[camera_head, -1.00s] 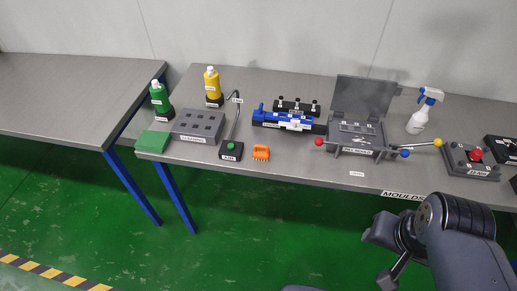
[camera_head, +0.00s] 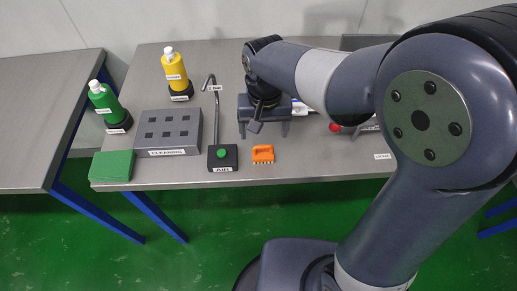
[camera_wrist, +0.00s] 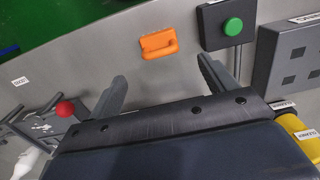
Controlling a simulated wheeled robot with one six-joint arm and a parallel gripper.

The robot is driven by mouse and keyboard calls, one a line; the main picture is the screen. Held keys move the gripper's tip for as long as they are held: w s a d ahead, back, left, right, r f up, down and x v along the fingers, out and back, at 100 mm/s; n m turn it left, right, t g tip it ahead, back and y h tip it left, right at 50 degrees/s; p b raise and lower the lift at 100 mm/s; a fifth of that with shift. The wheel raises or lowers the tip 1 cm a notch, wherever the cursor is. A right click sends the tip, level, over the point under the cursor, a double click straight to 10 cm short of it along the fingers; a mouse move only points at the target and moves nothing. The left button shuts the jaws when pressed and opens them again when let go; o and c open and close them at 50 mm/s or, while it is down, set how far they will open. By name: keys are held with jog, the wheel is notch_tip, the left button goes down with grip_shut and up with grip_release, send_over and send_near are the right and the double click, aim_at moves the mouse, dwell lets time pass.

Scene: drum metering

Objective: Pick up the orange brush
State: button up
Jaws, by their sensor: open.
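The orange brush (camera_head: 262,154) lies on the grey workbench near its front edge, just right of the black air unit. My gripper (camera_head: 264,130) is above the bench, a little behind the brush in the head view. In the wrist view my gripper (camera_wrist: 163,88) has its two fingers spread wide, with nothing between them. The fingers are apart from the brush.
The air unit with a green button (camera_head: 222,156) and bent nozzle stands left of the brush. A grey cleaning block (camera_head: 170,133), green pad (camera_head: 112,166), green bottle (camera_head: 106,104) and yellow bottle (camera_head: 177,76) are further left. A red ball knob (camera_wrist: 65,109) shows in the wrist view.

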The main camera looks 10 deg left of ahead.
aim_at(263, 153)
jog(key=f, duration=0.9)
jog(key=shift+s+p, duration=0.2)
jog(key=shift+p, duration=0.15)
jog(key=c, duration=1.1)
